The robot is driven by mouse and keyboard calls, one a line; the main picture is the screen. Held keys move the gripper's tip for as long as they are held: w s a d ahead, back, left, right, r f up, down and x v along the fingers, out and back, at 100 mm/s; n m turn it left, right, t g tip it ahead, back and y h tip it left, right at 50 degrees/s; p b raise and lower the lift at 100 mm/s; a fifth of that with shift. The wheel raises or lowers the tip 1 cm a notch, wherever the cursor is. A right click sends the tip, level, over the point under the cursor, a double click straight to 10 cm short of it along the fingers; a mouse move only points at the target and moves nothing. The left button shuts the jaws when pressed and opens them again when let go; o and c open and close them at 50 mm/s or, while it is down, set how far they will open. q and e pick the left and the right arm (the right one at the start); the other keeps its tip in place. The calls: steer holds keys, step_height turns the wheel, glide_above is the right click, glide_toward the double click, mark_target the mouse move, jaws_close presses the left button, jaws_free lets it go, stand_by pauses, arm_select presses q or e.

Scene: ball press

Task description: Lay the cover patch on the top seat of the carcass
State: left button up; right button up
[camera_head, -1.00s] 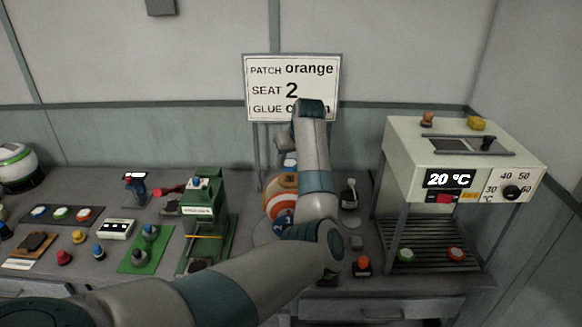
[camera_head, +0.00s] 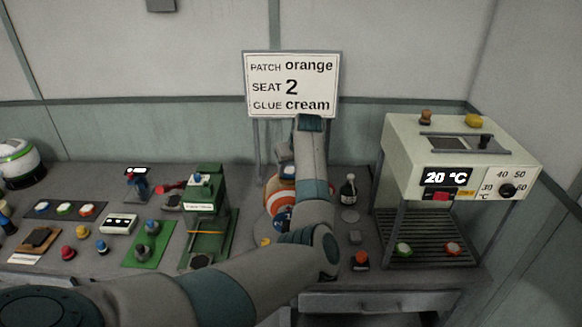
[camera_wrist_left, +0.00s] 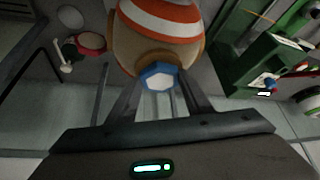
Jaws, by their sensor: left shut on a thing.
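The carcass (camera_head: 282,196) is a tan ball with orange and white stripes, standing behind my left forearm, which hides its right side. It fills the top of the left wrist view (camera_wrist_left: 165,28). My right gripper is not in view.
A sign (camera_head: 292,86) reads patch orange, seat 2, glue cream. A green press (camera_head: 205,215) stands left of the ball. A dark bottle (camera_head: 348,190) and a heater cabinet (camera_head: 455,160) showing 20 °C stand right. A tray of coloured discs (camera_head: 64,209) lies far left.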

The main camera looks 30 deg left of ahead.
arm_select(q)
steer(key=shift+f, duration=0.25)
steer(key=shift+f, duration=0.1)
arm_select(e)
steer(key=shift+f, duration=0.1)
arm_select(q)
steer(key=shift+s+d+f, duration=0.15)
steer(key=shift+f, duration=0.1)
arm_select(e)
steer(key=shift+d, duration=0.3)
arm_select(q)
steer(key=o, duration=0.8)
steer(key=shift+f, duration=0.1)
steer(key=shift+o, duration=1.1)
steer(key=shift+d+f, duration=0.15)
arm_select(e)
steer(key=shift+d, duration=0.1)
arm_select(q)
steer(key=shift+r, duration=0.6)
steer(key=b+v, duration=0.6)
steer(key=v, duration=0.6)
steer(key=shift+w+a+r, duration=0.2)
steer(key=shift+a+r, duration=0.05)
steer(key=shift+r, duration=0.1)
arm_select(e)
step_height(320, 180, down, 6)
